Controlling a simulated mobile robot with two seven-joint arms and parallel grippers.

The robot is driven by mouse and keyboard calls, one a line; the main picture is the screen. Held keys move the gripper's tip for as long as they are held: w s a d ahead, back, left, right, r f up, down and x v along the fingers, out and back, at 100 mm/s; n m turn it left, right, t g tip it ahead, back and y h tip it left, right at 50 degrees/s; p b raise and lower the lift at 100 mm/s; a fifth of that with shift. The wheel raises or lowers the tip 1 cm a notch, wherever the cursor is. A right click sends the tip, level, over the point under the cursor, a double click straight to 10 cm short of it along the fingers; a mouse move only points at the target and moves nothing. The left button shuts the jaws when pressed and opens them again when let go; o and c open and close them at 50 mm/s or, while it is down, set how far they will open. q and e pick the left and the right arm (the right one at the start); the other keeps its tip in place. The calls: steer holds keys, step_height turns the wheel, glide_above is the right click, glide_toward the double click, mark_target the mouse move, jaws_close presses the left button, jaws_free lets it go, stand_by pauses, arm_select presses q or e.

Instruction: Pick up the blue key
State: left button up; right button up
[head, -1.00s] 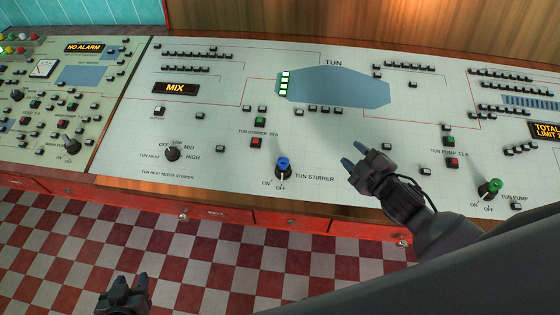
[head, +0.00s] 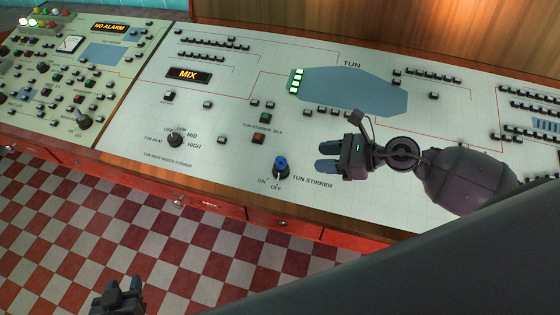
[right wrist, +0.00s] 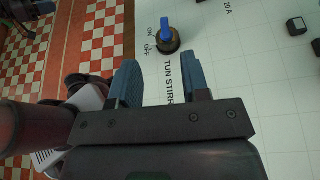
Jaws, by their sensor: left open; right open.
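The blue key (head: 281,163) stands in a dark round switch on the control panel, beside the lettering TUN STIRRER. In the right wrist view the blue key (right wrist: 167,34) is ahead of the fingertips, near the top middle. My right gripper (head: 325,157) is open and empty, to the right of the key and apart from it. Its two blue fingers also show in the right wrist view (right wrist: 160,75), with the panel visible between them. My left gripper (head: 122,290) is open and empty at the bottom left, over the checkered floor.
The panel (head: 225,170) carries several small buttons, a TUN HEAT knob (head: 176,139) left of the key and a blue-grey tank display (head: 352,92) behind my right gripper. Red drawers with small knobs (head: 179,201) run below the panel's front edge.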

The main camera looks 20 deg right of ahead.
mark_target(282, 158)
steer(key=x, duration=0.5)
steer(key=shift+w+p, duration=0.1)
steer(key=shift+p, duration=0.3)
steer(key=shift+f+x, duration=0.1)
steer(key=shift+x, duration=1.25)
steer(key=shift+f+x, duration=0.15)
steer(key=shift+x, duration=1.2)
steer(key=shift+w+d, duration=0.1)
steer(key=shift+d, duration=0.15)
steer(key=shift+c, duration=0.3)
jaws_close()
